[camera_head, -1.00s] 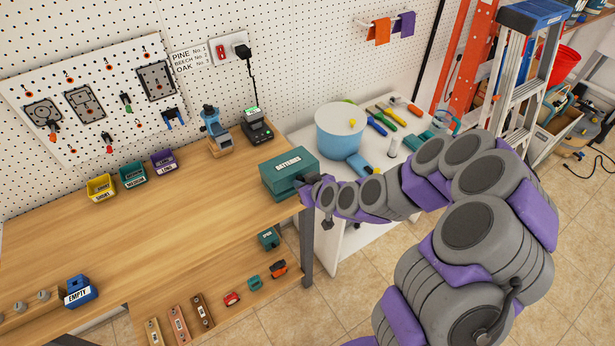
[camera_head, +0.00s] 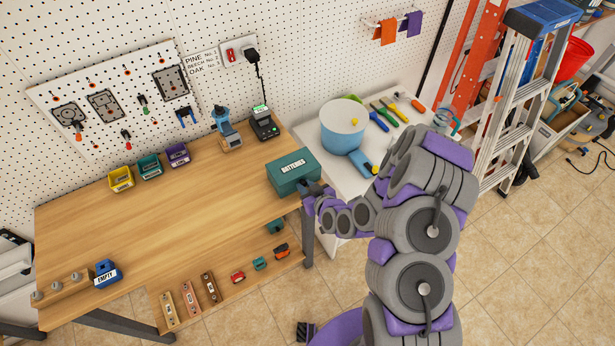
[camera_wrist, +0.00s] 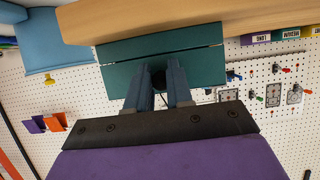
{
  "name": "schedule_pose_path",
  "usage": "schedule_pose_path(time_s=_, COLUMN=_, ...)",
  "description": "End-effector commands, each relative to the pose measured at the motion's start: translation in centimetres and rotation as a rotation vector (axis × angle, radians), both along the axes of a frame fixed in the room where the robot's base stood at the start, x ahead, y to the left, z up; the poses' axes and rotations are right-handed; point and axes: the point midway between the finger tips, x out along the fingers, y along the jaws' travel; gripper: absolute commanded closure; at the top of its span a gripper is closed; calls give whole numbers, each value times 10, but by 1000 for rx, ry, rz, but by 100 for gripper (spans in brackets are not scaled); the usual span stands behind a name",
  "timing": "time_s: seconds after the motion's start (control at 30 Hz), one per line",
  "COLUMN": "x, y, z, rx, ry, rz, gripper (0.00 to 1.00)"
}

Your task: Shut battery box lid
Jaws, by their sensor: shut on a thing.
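The teal battery box (camera_head: 293,173), labelled BATTERIES, stands at the right end of the wooden bench. Its lid (camera_head: 284,164) looks down on the box, and in the wrist view a thin seam runs across the teal face (camera_wrist: 162,58). I cannot tell if it is fully closed. My gripper (camera_head: 313,190) is at the box's front right side. In the wrist view both fingers of my gripper (camera_wrist: 162,72) reach against the teal face, shut on a part of the box front.
A black charger (camera_head: 263,124) and a blue tool (camera_head: 226,130) stand behind the box. A white side table with a round blue tub (camera_head: 342,128) is to the right. Small bins (camera_head: 149,166) line the back edge. The middle of the bench (camera_head: 190,220) is clear.

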Motion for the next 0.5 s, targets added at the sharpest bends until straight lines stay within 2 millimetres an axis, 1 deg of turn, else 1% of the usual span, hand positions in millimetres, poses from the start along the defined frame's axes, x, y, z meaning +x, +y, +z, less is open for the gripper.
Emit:
schedule_pose_path(time_s=0.1, x=1, y=0, z=-1, rx=0, ry=0, rz=-1, gripper=100)
schedule_pose_path(time_s=0.13, x=1, y=0, z=-1, rx=0, ry=-1, rz=-2, gripper=78)
schedule_pose_path(time_s=0.3, x=1, y=-1, z=-1, rx=-1, ry=0, rz=-2, gripper=62)
schedule_pose_path(time_s=0.4, x=1, y=0, z=-1, rx=-1, ry=-1, rz=0, gripper=53)
schedule_pose_path(time_s=0.5, x=1, y=0, z=-1, rx=-1, ry=-1, rz=-1, gripper=53)
